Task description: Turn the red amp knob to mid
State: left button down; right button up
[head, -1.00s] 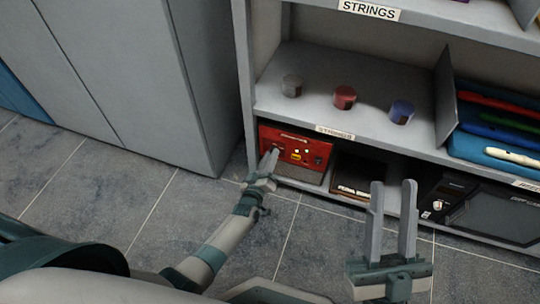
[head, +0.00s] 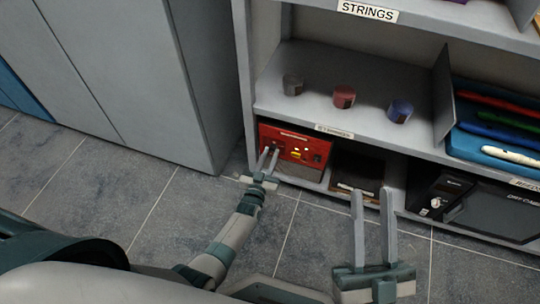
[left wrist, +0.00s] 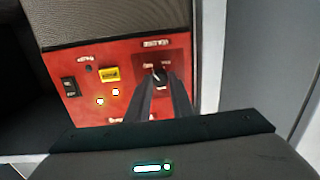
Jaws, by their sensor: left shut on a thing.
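The red amp (head: 312,148) stands on the lowest shelf, at its left end. In the left wrist view, its red panel (left wrist: 92,70) has a dark knob (left wrist: 159,75) inside a darker red square. My left gripper (head: 270,150) is at the amp's front. In the left wrist view its two fingers (left wrist: 160,82) are shut on the knob, which they partly hide. The knob's pointer and scale are too small to read. My right gripper (head: 373,191) is open and empty, in front of the lower shelf.
The panel also has a yellow-framed part (left wrist: 110,74), small lights and a black switch (left wrist: 70,87). A dark box (head: 357,170) and a black amp (head: 495,208) stand to the right. Several small cylinders, one of them red (head: 344,96), stand on the shelf above.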

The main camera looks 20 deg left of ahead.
jog(key=shift+r, duration=0.1)
dwell(0.3)
pick_arm(q)
jog(key=c, duration=1.6)
grip_release()
pick_arm(e)
jog(key=shift+r, duration=0.1)
pick_arm(q)
jog(key=shift+o, duration=0.2)
jog(key=shift+s, duration=0.2)
